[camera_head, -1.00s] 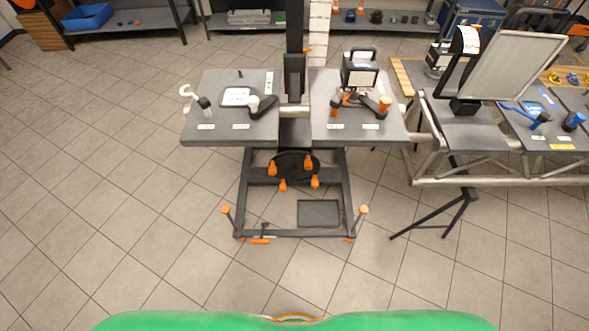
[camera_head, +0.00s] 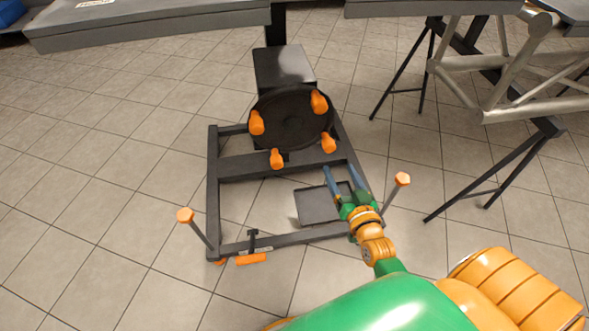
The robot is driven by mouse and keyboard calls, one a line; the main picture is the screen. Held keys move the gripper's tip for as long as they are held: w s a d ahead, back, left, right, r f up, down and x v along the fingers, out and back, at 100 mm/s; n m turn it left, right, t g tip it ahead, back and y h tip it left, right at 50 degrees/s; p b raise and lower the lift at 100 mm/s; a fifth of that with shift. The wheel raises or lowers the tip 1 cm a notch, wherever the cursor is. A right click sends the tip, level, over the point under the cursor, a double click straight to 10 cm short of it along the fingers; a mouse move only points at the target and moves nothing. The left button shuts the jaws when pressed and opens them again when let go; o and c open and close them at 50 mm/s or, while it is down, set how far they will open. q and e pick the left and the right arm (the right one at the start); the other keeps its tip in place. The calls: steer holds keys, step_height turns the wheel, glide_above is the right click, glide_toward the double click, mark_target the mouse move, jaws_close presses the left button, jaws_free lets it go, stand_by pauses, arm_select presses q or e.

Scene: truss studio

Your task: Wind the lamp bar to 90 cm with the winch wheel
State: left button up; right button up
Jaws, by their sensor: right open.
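The winch wheel (camera_head: 290,118) is a dark round disc with several orange knobs around its rim. It sits low on the front of the stand, in front of a dark box (camera_head: 284,66). My right gripper (camera_head: 343,177) is open and empty, its two blue-grey fingers pointing up toward the wheel. It shows just below the wheel's lower right knob (camera_head: 328,142), apart from it in the picture. The lamp bar and any height scale are out of view. My left gripper is not in view.
The stand's dark base frame (camera_head: 213,190) lies on the tiled floor, with orange-topped posts (camera_head: 186,215) at its front corners and an orange pedal (camera_head: 251,259). A dark tray (camera_head: 311,206) lies inside. A truss (camera_head: 520,100) on tripod legs stands at right.

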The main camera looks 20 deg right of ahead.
mark_target(330, 150)
steer(key=shift+w+t+b, duration=0.5)
steer(key=shift+w+t, duration=0.1)
steer(key=shift+w, duration=0.5)
steer(key=w, duration=0.2)
steer(key=w+d+b, duration=0.1)
steer(key=w, duration=0.3)
steer(key=shift+w+d+r, duration=0.15)
steer(key=shift+w+r, duration=0.05)
steer(key=shift+r, duration=0.15)
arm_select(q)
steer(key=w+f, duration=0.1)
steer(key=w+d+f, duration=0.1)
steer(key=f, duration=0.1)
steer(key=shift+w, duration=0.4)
arm_select(e)
steer(key=shift+c, duration=0.3)
jaws_close()
